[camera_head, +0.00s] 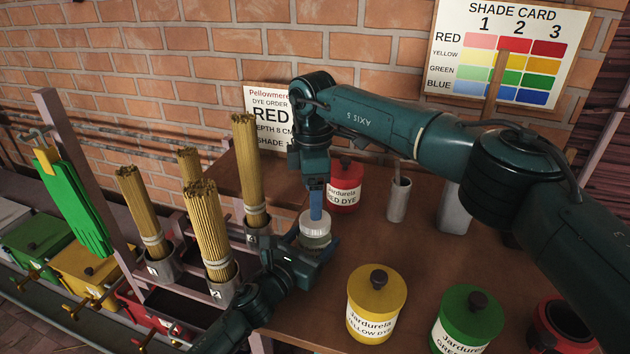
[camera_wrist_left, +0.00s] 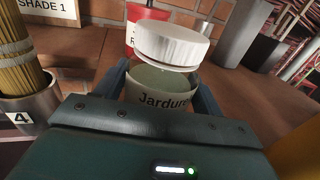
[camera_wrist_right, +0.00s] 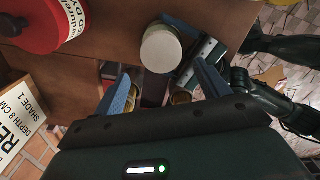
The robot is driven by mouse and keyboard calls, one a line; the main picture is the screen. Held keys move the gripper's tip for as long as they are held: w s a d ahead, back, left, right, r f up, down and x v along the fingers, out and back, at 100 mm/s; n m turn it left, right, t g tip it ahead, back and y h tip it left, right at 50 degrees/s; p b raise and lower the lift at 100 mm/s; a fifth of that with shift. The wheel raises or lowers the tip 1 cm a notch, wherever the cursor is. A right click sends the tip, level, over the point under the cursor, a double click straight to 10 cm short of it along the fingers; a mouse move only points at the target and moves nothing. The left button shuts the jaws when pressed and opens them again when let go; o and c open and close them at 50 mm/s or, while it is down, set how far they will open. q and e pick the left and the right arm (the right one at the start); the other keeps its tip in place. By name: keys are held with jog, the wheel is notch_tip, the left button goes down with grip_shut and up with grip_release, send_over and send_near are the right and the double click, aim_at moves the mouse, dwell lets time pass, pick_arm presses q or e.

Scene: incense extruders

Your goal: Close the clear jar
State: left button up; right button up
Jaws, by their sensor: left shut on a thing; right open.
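The clear jar (camera_head: 316,240) is a small see-through jar with a printed label. It stands upright at the table's left edge, and its label shows in the left wrist view (camera_wrist_left: 160,98). My left gripper (camera_head: 314,246) is shut around its body. My right gripper (camera_head: 316,207) points down just above the lid. In the right wrist view its fingers (camera_wrist_right: 163,78) are apart, with the lid (camera_wrist_right: 161,49) beyond and between their tips.
A red dye jar (camera_head: 345,187) stands behind the clear jar. A yellow dye jar (camera_head: 376,305) and green dye jar (camera_head: 467,320) stand in front and right. Bundles of sticks in metal cups (camera_head: 221,289) stand close on the left. The brown table (camera_head: 420,240) is clear in the middle.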

pick_arm(q)
jog(key=shift+f, duration=0.1)
pick_arm(e)
jog(key=n, duration=0.7)
jog(key=shift+r, duration=0.3)
jog(key=n, duration=0.4)
jog(key=shift+r, duration=0.2)
jog(key=n, duration=0.4)
jog(key=shift+d+r+n, duration=0.1)
jog(key=shift+r+n, duration=0.05)
jog(key=shift+n, duration=0.25)
jog(key=n, duration=0.6)
jog(key=shift+s+r+n, duration=0.1)
jog(key=shift+r+n, duration=0.2)
jog(key=n, duration=0.4)
jog(key=shift+d+r, duration=0.1)
jog(key=shift+r, duration=0.05)
jog(key=n, duration=0.4)
jog(key=shift+r+n, duration=0.2)
jog(key=shift+n, duration=0.1)
jog(key=shift+f, duration=0.1)
jog(key=shift+f, duration=3.95)
jog(key=shift+c, duration=0.2)
